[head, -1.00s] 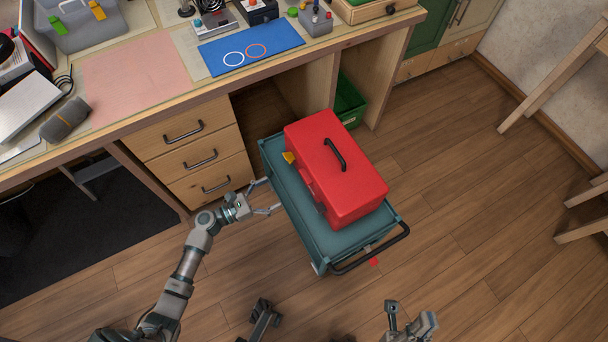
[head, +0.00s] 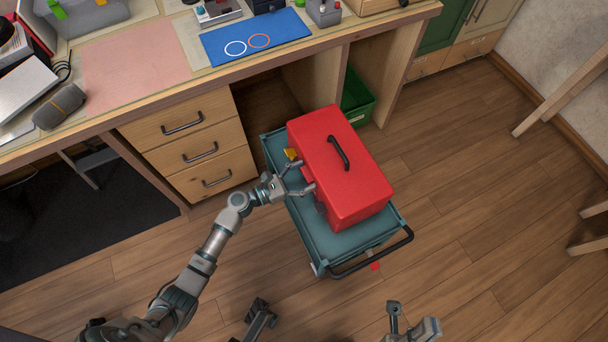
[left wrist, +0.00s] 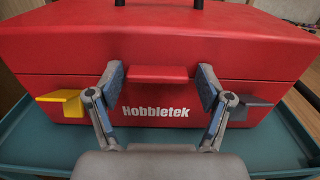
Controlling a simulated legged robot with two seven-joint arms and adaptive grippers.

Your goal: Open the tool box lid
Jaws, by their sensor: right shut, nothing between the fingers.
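The red tool box (head: 345,180) sits on a teal cart (head: 340,250) with its lid down and a black handle (head: 338,152) on top. In the left wrist view the box front (left wrist: 155,110) shows a red tab (left wrist: 160,74) at the lid seam, a yellow latch (left wrist: 62,103) at left and a dark grey latch (left wrist: 252,106) at right, both jutting out. My left gripper (head: 304,177) is open at the box front, its fingers either side of the tab. Contact is unclear. My right gripper (head: 395,308) is shut and empty low in the head view, apart from the box.
A wooden workbench (head: 150,95) with drawers (head: 198,152) stands behind and left of the cart. A green bin (head: 357,100) is under the bench. The cart has a black push handle (head: 375,258) at its near right end.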

